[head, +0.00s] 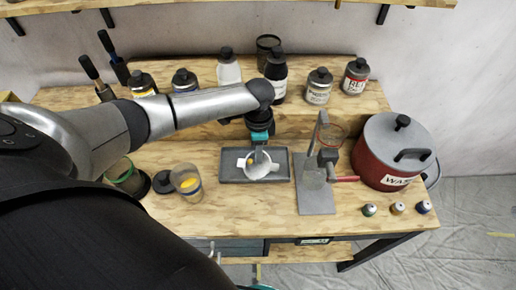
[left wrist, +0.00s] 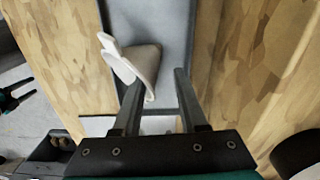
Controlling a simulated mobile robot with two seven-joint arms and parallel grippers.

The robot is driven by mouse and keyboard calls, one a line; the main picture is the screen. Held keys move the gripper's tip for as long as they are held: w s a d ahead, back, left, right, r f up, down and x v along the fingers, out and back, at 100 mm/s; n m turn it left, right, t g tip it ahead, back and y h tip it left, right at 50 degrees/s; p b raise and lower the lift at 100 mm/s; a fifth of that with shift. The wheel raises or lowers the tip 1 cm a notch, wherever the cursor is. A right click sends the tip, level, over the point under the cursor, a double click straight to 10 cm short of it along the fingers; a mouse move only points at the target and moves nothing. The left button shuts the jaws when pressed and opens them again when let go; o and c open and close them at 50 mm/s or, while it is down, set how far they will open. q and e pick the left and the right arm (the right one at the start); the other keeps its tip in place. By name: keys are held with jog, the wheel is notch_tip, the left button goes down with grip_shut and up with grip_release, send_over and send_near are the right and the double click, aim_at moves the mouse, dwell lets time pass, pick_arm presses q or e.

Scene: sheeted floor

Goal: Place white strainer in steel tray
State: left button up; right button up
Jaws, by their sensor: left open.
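The white strainer (head: 262,171) sits in the grey steel tray (head: 229,172) in the middle of the workbench. In the left wrist view the strainer (left wrist: 148,68) leans over the tray (left wrist: 174,22), close to the left finger. My left gripper (head: 259,157) reaches down over the tray, with its fingertips at the strainer. Its fingers (left wrist: 158,78) are apart and hold nothing that I can see. Whether a finger touches the strainer I cannot tell. My right gripper is not in view.
A metal stand (head: 316,194) with a ring and glass is right of the tray, and a red pot (head: 377,165) beyond it. A cup with yellow contents (head: 187,184) stands left. Several bottles (head: 318,88) line the raised back shelf. The bench front is mostly clear.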

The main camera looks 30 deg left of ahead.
pick_arm(q)
notch_tip(320, 180, up, 12)
jog(key=p, duration=0.1)
jog(key=shift+r, duration=0.2)
dwell(0.7)
